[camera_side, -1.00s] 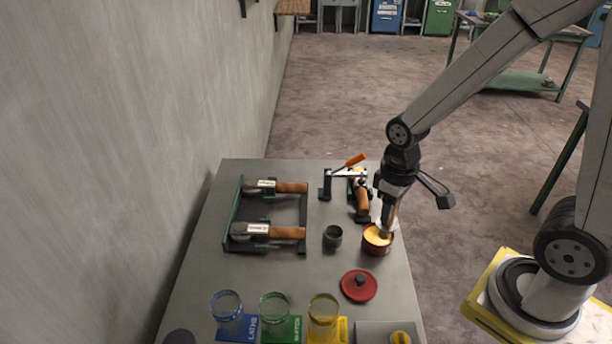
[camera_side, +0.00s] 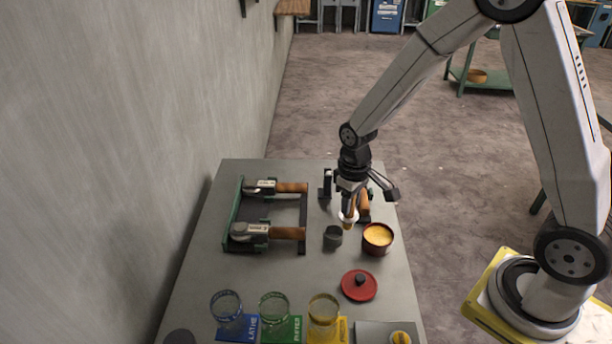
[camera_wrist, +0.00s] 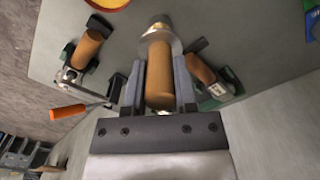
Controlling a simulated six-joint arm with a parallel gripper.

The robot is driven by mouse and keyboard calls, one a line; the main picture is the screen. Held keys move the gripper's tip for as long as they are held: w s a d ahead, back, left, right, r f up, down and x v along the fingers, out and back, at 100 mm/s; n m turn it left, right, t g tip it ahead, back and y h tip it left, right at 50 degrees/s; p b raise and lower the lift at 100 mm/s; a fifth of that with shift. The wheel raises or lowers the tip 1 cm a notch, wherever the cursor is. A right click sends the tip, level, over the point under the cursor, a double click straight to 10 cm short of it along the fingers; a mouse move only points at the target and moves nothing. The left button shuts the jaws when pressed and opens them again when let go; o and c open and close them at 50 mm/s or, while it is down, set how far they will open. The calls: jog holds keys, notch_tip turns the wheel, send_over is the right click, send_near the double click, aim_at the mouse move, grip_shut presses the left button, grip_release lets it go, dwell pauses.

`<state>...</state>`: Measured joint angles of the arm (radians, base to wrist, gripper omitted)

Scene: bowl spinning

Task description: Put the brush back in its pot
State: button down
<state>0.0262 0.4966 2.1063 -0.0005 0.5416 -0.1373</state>
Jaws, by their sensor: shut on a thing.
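My gripper (camera_side: 351,200) is shut on a brush (camera_side: 348,220), holding it bristles down by its wooden handle. In the side view the brush is above the table, just up and right of a small dark cup (camera_side: 333,238). The cup looks tilted, but I cannot tell for sure. A red-brown pot (camera_side: 378,250) with yellow contents stands right of the brush, apart from it. In the wrist view this pot (camera_wrist: 107,4) is cut by the top edge.
A red lid (camera_side: 359,286) lies in front of the pot. A rack (camera_side: 238,213) with two hammers stands left. A wooden-handled tool (camera_side: 364,205) and clamp (camera_side: 327,184) are close behind my gripper. Several glass jars (camera_side: 274,309) line the front. The table between rack and cup is clear.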

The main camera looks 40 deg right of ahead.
jog(key=shift+w+f, duration=0.9)
jog(key=shift+f, duration=0.15)
jog(key=shift+w+f, duration=0.85)
jog(key=shift+f, duration=0.2)
jog(key=shift+w+f, duration=0.15)
jog(key=shift+f, duration=0.8)
jog(key=shift+w+f, duration=0.1)
jog(key=shift+f, duration=0.8)
jog(key=shift+f, duration=0.1)
jog(key=shift+c, duration=2)
grip_release()
notch_tip(320, 180, up, 12)
